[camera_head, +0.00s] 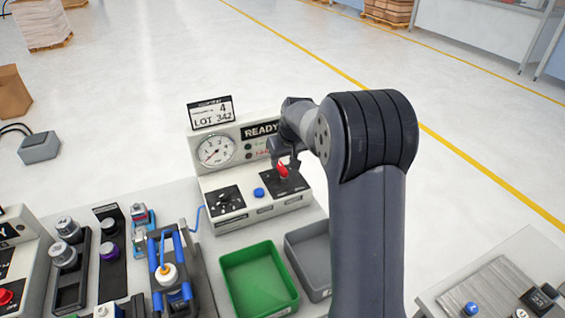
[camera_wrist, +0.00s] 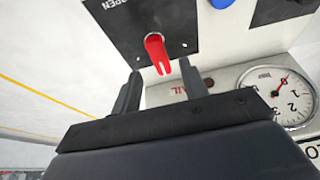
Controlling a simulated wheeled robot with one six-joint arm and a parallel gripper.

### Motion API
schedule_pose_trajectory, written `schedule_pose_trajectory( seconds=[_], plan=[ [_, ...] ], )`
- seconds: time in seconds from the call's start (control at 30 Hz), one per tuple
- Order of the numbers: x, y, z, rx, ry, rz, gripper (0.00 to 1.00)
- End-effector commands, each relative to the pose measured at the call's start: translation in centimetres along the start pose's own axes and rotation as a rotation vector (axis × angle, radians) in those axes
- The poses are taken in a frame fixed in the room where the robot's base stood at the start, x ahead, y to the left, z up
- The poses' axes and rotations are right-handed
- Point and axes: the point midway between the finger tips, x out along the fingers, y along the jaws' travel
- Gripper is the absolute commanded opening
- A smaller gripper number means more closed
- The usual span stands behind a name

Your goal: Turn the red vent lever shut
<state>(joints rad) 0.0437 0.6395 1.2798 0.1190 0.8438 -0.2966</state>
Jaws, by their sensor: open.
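The red vent lever (camera_head: 283,170) stands on a black plate at the right of the white test panel (camera_head: 232,222). In the wrist view the red lever (camera_wrist: 157,52) shows between and just beyond my two fingertips, with its slotted end toward me. My gripper (camera_wrist: 158,75) is open, with one finger on each side of the lever; I see a gap on both sides and no clear contact. In the head view my gripper (camera_head: 283,155) is at the lever, partly hidden by my own wrist. Part of the word "OPEN" shows on the lever's plate.
The panel has a round gauge (camera_head: 216,150), a READY sign (camera_head: 261,130), a blue button (camera_head: 259,193) and a second black plate with a knob (camera_head: 225,201). A green tray (camera_head: 228,289) and a grey tray (camera_head: 296,264) stand in front. Fixtures with bottles crowd the left.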

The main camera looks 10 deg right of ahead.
Motion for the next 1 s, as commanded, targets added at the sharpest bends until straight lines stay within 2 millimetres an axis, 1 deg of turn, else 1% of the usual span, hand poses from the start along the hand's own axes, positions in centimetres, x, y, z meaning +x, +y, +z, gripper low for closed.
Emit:
schedule_pose_trajectory(
  seconds=[0.03, 0.2, 0.37, 0.6, 1.0],
  plan=[
    [0.8, 0.0, 0.0, 0.0, -0.003, -0.001, 0.42],
    [2.6, 0.0, 0.0, 0.0, -0.001, 0.0, 0.42],
    [3.3, 0.0, 0.0, 0.0, 0.001, 0.0, 0.42],
    [3.3, 0.0, 0.0, 0.0, 0.001, 0.0, 0.42],
    [3.3, 0.0, 0.0, 0.0, 0.001, 0.0, 0.09]
  ],
)
